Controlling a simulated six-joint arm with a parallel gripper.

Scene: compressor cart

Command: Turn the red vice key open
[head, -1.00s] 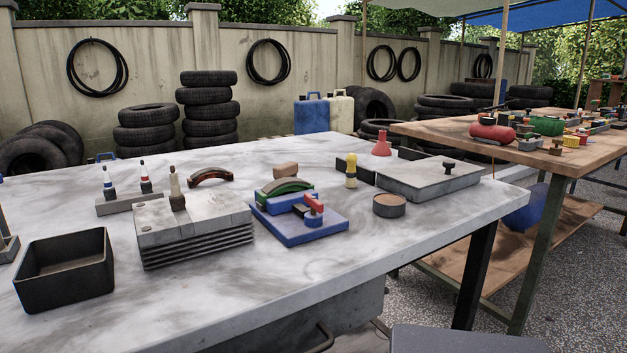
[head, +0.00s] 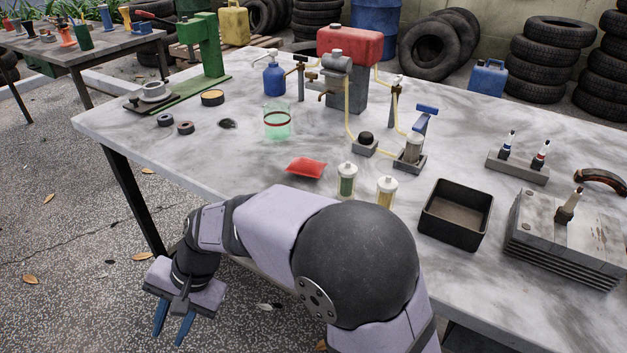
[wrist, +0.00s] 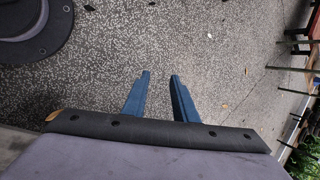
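My gripper (head: 171,328) hangs low at the left, off the front edge of the table and over the gravel ground. In the wrist view my gripper (wrist: 159,76) shows two blue fingers apart, with only ground between them. It holds nothing.
The marble table (head: 130,125) carries a red tank (head: 349,47) with yellow pipes, a red packet (head: 306,167), two small jars, a black tray (head: 455,213) and a ribbed grey block (head: 560,235). A green press (head: 205,50) stands at the back left.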

